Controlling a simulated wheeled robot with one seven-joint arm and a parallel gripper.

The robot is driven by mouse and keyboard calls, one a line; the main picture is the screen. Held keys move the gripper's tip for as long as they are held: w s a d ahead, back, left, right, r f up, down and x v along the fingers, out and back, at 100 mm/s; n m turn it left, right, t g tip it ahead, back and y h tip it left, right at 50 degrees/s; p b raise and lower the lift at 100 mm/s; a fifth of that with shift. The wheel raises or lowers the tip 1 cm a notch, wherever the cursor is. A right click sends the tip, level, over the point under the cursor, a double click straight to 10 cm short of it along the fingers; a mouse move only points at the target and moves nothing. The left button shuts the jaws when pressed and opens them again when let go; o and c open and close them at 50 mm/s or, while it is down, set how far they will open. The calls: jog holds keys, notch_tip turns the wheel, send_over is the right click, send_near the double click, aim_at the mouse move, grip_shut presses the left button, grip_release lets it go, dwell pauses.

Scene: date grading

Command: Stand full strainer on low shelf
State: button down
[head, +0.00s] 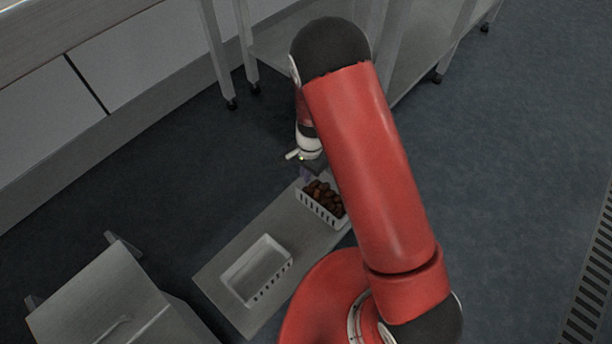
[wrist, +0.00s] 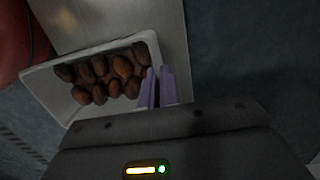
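The full strainer (head: 322,203) is a white slotted basket of brown dates at the far end of a narrow grey board. My gripper (head: 305,176) is at the strainer's far end, partly hidden by my arm in the head view. In the wrist view my gripper's purple fingers (wrist: 157,84) are close together, one on each side of the strainer's end wall, and look shut on it. A steel shelf (head: 275,42) of a wheeled rack is at the top; I cannot tell whether it is the low shelf.
A second white strainer (head: 253,272), empty, stands on the grey board (head: 226,296) nearer the front. A grey metal unit (head: 100,304) is at lower left, and pale cabinets (head: 140,58) line the upper left. Open floor (head: 130,185) lies between cabinets and board.

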jog(key=shift+f, duration=0.45)
jog(key=shift+f, duration=0.2)
jog(key=c, duration=1.6)
grip_release()
jog(key=shift+c, duration=0.2)
jog(key=shift+r, duration=0.1)
